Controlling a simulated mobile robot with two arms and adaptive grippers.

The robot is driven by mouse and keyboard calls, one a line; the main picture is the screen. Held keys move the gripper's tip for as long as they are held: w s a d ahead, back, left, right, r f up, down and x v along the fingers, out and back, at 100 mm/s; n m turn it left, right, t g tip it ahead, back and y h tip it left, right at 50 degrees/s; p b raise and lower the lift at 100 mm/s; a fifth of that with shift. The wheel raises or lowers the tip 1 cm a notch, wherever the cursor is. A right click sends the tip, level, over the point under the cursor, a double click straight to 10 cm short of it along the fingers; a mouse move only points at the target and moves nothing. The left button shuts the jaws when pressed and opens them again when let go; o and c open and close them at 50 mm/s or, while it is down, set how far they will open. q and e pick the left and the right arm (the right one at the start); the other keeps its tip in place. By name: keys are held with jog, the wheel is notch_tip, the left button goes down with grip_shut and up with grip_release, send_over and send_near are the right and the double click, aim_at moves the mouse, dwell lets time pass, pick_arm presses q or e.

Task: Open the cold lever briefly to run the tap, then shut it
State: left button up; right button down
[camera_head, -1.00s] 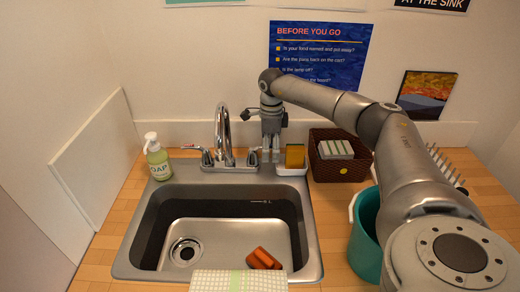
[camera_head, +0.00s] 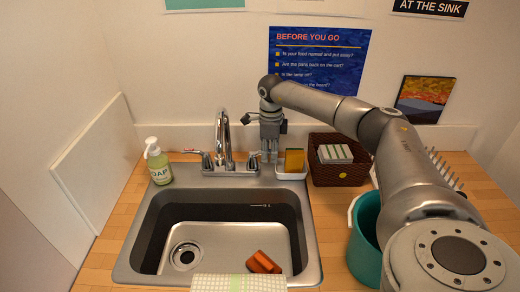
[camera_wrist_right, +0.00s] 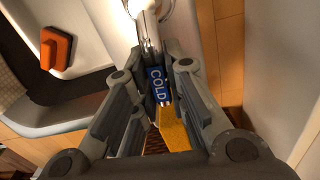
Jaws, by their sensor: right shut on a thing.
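The chrome tap (camera_head: 223,140) stands upright behind the sink, with a lever on each side of its base. No water stream shows under its spout. The cold lever (camera_wrist_right: 158,84) carries a blue COLD label in the right wrist view. My right gripper (camera_head: 267,156) points down at the right side of the tap, and its fingers are closed around this lever. In the head view the fingers partly hide the lever. The other lever (camera_head: 205,160) is left of the spout and free. My left gripper is not in view.
A soap bottle (camera_head: 157,163) stands left of the sink (camera_head: 140,235). A yellow sponge (camera_head: 294,159) in a white holder and a brown basket (camera_head: 338,178) sit right of the gripper. A teal bucket (camera_head: 364,240) is at right. An orange-red block (camera_head: 262,262) lies in the basin.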

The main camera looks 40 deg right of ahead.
jog(key=m+p, duration=0.1)
jog(key=a+m+p, duration=0.1)
jog(key=m, duration=0.1)
jog(key=s+a+m+p, duration=0.1)
jog(key=shift+s+r+m, duration=0.1)
jog(key=shift+r+m, duration=0.1)
jog(key=shift+m, duration=0.1)
jog(key=shift+a+f+m, duration=0.2)
jog(key=shift+a+m, duration=0.1)
jog(key=shift+m, duration=0.4)
jog(key=shift+s+a+r+m+p, duration=0.15)
jog(key=shift+a+m+p, duration=0.25)
jog(key=shift+m+p, duration=0.4)
jog(key=shift+a+m+p, duration=0.4)
jog(key=shift+a+m, duration=0.05)
jog(key=shift+m, duration=0.55)
jog(key=shift+d, duration=0.1)
dwell(1.4)
